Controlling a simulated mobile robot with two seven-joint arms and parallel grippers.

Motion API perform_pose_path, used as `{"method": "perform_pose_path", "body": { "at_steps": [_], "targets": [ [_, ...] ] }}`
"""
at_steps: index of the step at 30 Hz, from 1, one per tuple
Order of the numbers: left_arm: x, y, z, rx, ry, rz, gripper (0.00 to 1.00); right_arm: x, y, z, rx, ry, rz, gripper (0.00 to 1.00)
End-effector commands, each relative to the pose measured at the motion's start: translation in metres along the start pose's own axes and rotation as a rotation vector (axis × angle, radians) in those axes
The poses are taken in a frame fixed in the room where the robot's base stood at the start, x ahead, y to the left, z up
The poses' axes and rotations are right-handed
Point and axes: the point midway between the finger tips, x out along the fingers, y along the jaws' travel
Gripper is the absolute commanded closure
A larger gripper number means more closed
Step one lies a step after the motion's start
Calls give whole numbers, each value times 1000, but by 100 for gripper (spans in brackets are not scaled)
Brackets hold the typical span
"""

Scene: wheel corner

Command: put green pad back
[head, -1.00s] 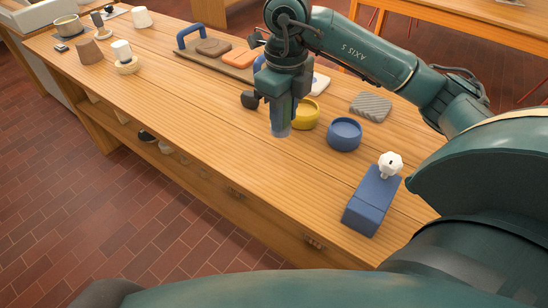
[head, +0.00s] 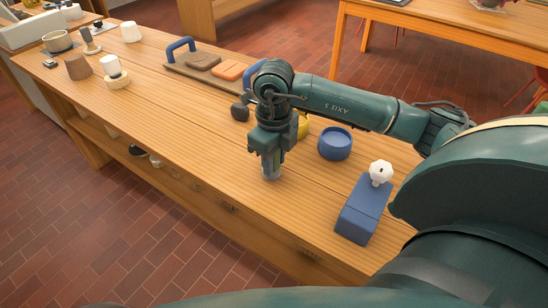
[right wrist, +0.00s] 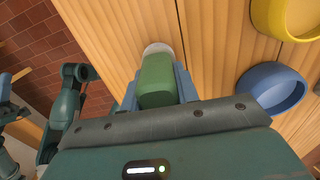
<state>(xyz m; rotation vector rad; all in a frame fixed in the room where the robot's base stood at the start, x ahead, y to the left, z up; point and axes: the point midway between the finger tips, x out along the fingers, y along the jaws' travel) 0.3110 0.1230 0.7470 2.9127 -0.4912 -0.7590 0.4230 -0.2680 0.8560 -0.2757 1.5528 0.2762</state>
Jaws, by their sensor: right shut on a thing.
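My right gripper (head: 271,172) is over the front part of the workbench in the head view, pointing down. In the right wrist view its fingers are shut on the green pad (right wrist: 157,82), which shows as a green block with a pale, rounded far end. In the head view only a greyish tip shows below the jaws, and the green is hidden. A brown tray (head: 186,72) with blue handles lies farther back on the bench. It bears a brown pad (head: 203,62) and an orange pad (head: 229,71). My arm hides its right end.
A blue bowl (head: 335,143), a yellow bowl (head: 303,126), partly hidden, and a blue block with a white knob (head: 362,207) stand right of the gripper. A dark knob (head: 240,112) is behind it. Cups and pots stand far left. The bench between is clear.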

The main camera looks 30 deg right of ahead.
Motion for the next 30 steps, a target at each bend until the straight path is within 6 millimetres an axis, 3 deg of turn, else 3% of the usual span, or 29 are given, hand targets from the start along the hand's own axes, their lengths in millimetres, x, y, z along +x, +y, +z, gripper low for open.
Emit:
{"method": "perform_pose_path", "body": {
  "at_steps": [9, 10, 18, 27, 30],
  "targets": [
    [2, -2, 4, 1, 3, -2, 64, 5, 0, 0, 0, 0, 0, 92],
    [2, -2, 3, 0, 5, -2, 64, 5, 0, 0, 0, 0, 0, 69],
    [0, -1, -4, 1, 18, -1, 64, 4, 0, 0, 1, 0, 0, 48],
    [-2, 0, -6, -1, 12, -1, 64, 2, 0, 0, 0, 1, 1, 48],
    [-1, -1, -1, -2, 4, -1, 64, -9, 0, 1, 0, -3, -1, 48]
  ]
}}
